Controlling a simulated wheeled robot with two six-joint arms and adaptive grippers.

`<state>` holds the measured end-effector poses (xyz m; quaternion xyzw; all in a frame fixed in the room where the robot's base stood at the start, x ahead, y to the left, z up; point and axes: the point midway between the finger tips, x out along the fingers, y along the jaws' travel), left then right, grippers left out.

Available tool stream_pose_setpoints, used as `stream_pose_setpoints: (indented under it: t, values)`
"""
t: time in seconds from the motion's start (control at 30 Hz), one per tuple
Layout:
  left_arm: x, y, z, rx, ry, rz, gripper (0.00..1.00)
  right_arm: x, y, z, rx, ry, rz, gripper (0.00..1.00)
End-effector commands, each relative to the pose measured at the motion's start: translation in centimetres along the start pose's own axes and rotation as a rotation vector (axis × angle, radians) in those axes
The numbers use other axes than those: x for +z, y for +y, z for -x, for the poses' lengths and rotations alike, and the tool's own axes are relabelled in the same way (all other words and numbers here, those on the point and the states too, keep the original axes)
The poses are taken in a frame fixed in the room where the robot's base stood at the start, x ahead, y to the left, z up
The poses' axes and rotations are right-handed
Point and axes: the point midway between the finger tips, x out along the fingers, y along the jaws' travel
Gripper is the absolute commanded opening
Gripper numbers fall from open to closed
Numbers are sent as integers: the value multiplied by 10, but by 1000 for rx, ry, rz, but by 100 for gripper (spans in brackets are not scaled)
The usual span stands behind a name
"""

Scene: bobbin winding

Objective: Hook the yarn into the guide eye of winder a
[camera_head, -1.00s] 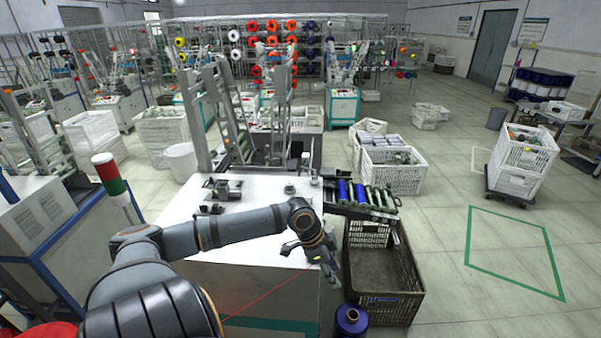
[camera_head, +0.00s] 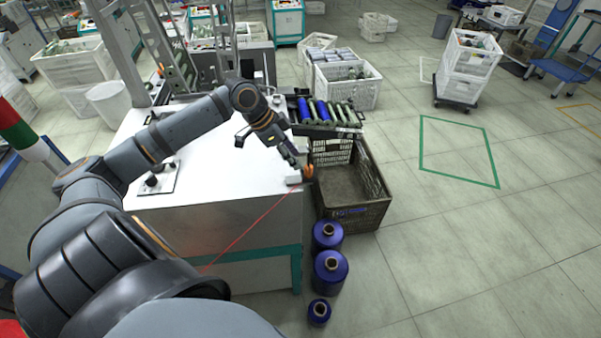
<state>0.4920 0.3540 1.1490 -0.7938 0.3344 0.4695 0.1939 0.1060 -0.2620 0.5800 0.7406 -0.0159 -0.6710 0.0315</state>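My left gripper (camera_head: 296,162) points down at the front right corner of the white machine top (camera_head: 225,172). Its fingers are small and dark, and I cannot tell whether they are open or shut. The thin red yarn (camera_head: 243,236) runs taut from the lower left up to the fingertips; its hold there is too small to make out. A small orange piece (camera_head: 308,172) sits beside the fingertips, next to a small white block (camera_head: 293,179). I cannot tell whether either is the guide eye. My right gripper is not in view.
A rack of blue and green bobbins (camera_head: 322,111) is behind the gripper. A dark crate (camera_head: 377,212) stands right of the machine. Several blue yarn cones (camera_head: 330,272) stand on the floor before it. White crates (camera_head: 347,88) are farther back.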

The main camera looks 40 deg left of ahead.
Motion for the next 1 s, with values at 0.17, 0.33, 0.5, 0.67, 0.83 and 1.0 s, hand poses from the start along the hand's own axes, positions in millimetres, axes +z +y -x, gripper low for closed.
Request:
stream_pose_setpoints:
  t: [0.17, 0.33, 0.5, 0.67, 0.83, 1.0]
  values:
    - [0, 0, -25, 1, 7, 0, 40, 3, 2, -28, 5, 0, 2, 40]
    - [0, 0, -42, 2, 4, 1, 40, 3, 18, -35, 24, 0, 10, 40]
    - [-1, 0, -50, 0, 2, 0, 40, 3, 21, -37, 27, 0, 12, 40]
    - [-1, 0, -51, -1, -1, 0, 40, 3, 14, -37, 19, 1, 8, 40]
    - [-1, 0, -51, -1, -1, 0, 36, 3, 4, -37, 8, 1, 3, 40]
    - [-1, 0, -51, -1, 0, 0, 12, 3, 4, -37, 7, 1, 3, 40]
